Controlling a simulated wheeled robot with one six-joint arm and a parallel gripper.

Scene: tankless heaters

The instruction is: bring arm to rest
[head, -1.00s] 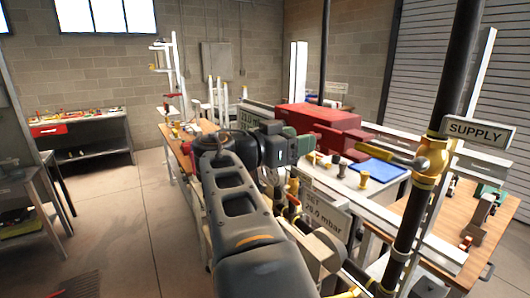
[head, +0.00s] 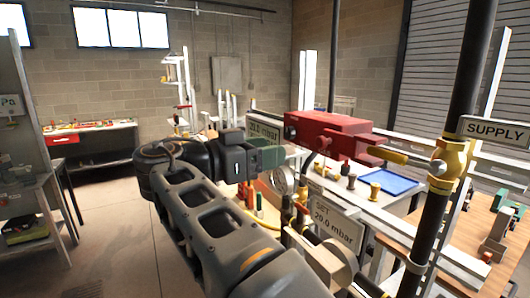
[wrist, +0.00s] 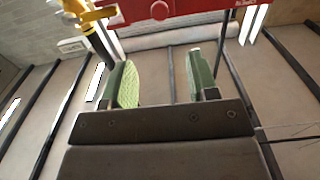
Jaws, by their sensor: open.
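My gripper (wrist: 162,78) is open, with two green pads apart and nothing between them in the wrist view. In the head view its green fingers (head: 268,157) point right, in front of the bench and left of the red heater body (head: 328,133). My arm reaches up and left from the bottom of the head view, with its elbow bent at the left. The gap between the fingers is hidden in the head view.
A black supply pipe with a brass valve (head: 447,165) stands at the right. A gauge (head: 284,180) and a "SET 20.0 mbar" sign (head: 336,222) are close to my arm. A blue tray (head: 388,183) lies on the bench. Open floor is at the left.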

